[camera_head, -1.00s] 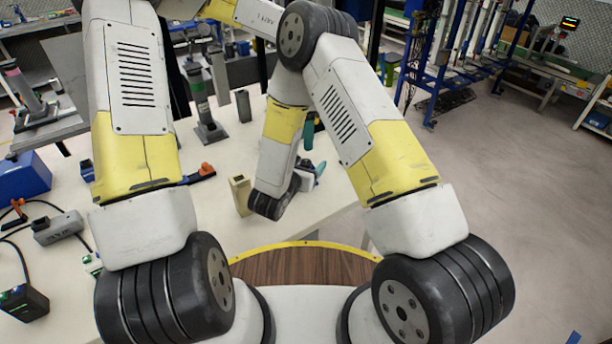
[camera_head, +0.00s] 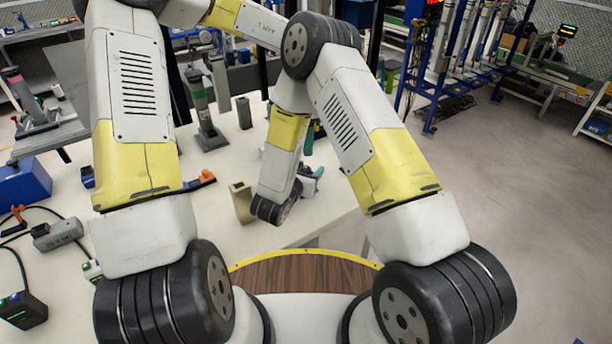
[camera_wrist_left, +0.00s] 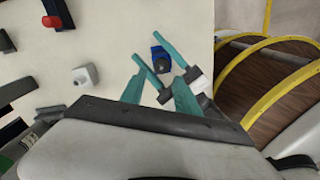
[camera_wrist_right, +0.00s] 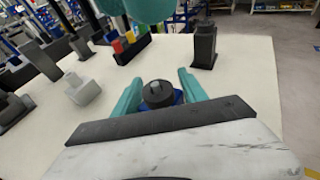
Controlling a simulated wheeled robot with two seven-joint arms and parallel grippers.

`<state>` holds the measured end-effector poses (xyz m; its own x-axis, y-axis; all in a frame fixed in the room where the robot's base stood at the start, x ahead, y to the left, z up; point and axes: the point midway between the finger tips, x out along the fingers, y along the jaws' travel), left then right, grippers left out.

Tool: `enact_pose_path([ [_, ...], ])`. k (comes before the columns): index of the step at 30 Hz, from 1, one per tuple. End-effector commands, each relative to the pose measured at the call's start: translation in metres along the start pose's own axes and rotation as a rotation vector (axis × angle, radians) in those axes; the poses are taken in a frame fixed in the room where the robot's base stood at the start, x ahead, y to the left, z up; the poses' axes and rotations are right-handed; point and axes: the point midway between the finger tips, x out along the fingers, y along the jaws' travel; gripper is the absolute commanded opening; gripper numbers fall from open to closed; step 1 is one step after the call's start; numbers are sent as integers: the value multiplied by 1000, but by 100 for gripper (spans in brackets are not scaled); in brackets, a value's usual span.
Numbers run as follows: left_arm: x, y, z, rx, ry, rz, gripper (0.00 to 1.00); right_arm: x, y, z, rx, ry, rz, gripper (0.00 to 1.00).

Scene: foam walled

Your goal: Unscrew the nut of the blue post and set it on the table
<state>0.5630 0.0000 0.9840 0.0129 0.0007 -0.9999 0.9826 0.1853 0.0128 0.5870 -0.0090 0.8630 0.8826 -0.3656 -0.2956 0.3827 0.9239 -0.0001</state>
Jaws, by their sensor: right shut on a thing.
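The blue post (camera_wrist_right: 177,97) stands on the pale table with a round black nut (camera_wrist_right: 157,94) on top and a grey stud end showing through it. The left wrist view also shows the blue post (camera_wrist_left: 159,53) and the dark nut (camera_wrist_left: 164,70). My right gripper (camera_wrist_right: 160,88) has its teal fingers either side of the post just below the nut and is shut on the blue post. My left gripper (camera_wrist_left: 158,95) has its teal fingers apart, above and short of the nut, with nothing between them. In the head view my arms hide the post.
A small white-grey block (camera_wrist_left: 86,75) lies on the table beside the post. A black post (camera_wrist_right: 204,45) and a bin of coloured parts (camera_wrist_right: 125,47) stand farther back. A beige block (camera_head: 242,203) and a blue box (camera_head: 24,184) show in the head view. Bare table lies around the post.

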Motion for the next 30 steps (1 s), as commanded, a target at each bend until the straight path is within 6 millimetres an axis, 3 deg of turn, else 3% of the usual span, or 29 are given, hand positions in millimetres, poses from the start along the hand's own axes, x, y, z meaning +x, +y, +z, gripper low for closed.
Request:
enact_pose_path([
  [4,0,28,5,94,-9,116,38,0,0,0,0,0,0,0],
  [8,-9,76,20,303,-20,332,38,0,0,0,0,0,0,0],
  [12,-32,124,51,625,-14,590,38,0,0,0,0,0,0,0],
  [16,-58,147,87,962,8,796,38,0,0,0,0,0,0,0],
  [19,-74,148,115,1242,36,925,38,0,0,0,0,0,0,0],
  [23,-86,133,148,1629,77,1050,38,0,0,0,0,0,0,0],
  [27,-83,100,170,2071,125,1116,38,0,0,0,0,0,0,0],
  [30,-72,72,172,2397,151,1110,38,0,0,0,0,0,0,0],
])
